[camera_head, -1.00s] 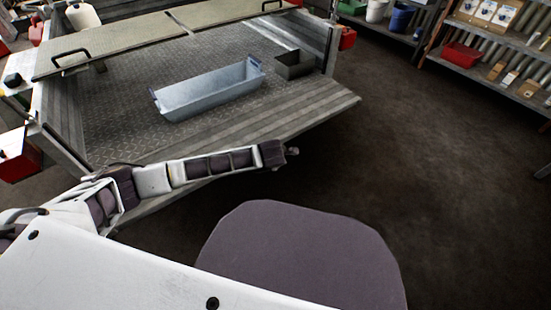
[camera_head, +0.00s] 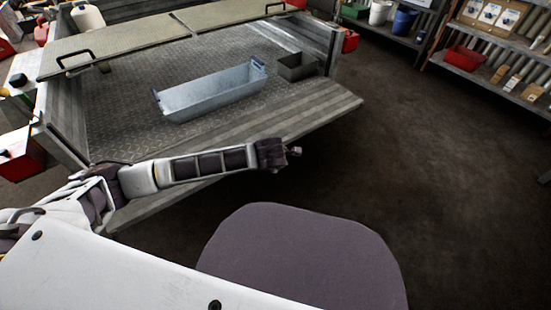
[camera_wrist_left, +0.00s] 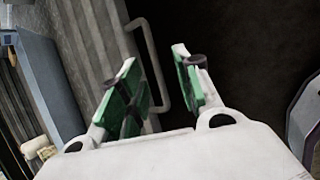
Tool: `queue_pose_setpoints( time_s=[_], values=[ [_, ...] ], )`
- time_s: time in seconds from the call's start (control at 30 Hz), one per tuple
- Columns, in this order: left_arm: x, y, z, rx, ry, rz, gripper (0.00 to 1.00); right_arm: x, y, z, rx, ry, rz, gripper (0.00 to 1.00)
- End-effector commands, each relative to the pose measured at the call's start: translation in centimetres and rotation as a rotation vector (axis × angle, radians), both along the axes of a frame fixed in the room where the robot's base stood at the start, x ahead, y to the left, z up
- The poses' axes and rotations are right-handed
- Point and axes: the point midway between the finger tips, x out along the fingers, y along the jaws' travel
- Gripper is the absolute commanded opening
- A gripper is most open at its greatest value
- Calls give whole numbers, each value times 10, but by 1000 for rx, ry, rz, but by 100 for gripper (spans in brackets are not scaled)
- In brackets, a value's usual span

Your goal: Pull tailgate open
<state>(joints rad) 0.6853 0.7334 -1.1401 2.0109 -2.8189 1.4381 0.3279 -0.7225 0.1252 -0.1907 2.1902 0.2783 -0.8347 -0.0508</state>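The tailgate (camera_head: 290,112) is a ribbed grey metal panel hanging outward and tilted down from the bed's near edge in the head view. Its ribbed face (camera_wrist_left: 98,45) also shows in the left wrist view, with a pale loop handle (camera_wrist_left: 158,70) along its edge. My left arm reaches across in front of the tailgate; its gripper (camera_head: 294,152) is small and mostly hidden there. In the left wrist view my left gripper (camera_wrist_left: 160,88) is open, its green-padded fingers apart. The handle appears between and beyond the fingers; contact cannot be told. My right gripper is out of view.
A grey metal trough (camera_head: 210,92) and a small dark bin (camera_head: 296,67) sit on the bed floor (camera_head: 125,115). Shelving (camera_head: 500,75) with a red bin (camera_head: 465,58) stands at the right. The dark floor (camera_head: 430,150) between is clear.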

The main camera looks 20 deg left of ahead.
Motion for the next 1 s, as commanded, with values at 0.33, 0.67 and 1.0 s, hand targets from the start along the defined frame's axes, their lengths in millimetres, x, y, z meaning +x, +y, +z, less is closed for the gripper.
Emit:
queue_pose_setpoints(
  time_s=[0.33,0.67,1.0],
  values=[
    [-18,-3,26,-1,-1,-2,34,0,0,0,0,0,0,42],
    [-21,-3,29,0,-1,-1,34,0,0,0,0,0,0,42],
    [-21,-4,29,-1,0,-2,34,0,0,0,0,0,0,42]
  ],
)
